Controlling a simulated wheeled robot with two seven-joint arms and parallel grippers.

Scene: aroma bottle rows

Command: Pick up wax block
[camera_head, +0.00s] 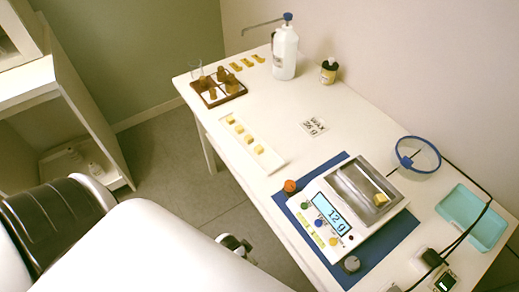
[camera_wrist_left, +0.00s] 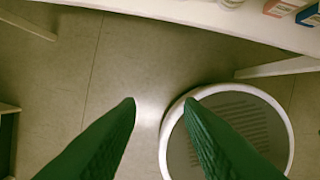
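Several small yellow wax blocks (camera_head: 248,139) sit in a row on a narrow white tray (camera_head: 268,161) on the table. Another yellow block (camera_head: 380,199) lies on the metal pan of a digital scale (camera_head: 352,243), whose display reads 12 g. A card (camera_head: 314,126) behind the tray reads WAX 36 g. My left gripper (camera_wrist_left: 160,101) shows in the left wrist view as two green fingers, apart and empty, above the floor beside the table. No wax block shows in that view. My right gripper is not in view.
The white table (camera_head: 285,118) also holds a brown divided box (camera_head: 212,101), a white pump bottle (camera_head: 285,53), a small yellow-labelled jar (camera_head: 328,72), a blue-rimmed round container (camera_head: 424,161) and a turquoise tray (camera_head: 474,216). The scale stands on a blue mat (camera_head: 389,245). Dark cables lie at right.

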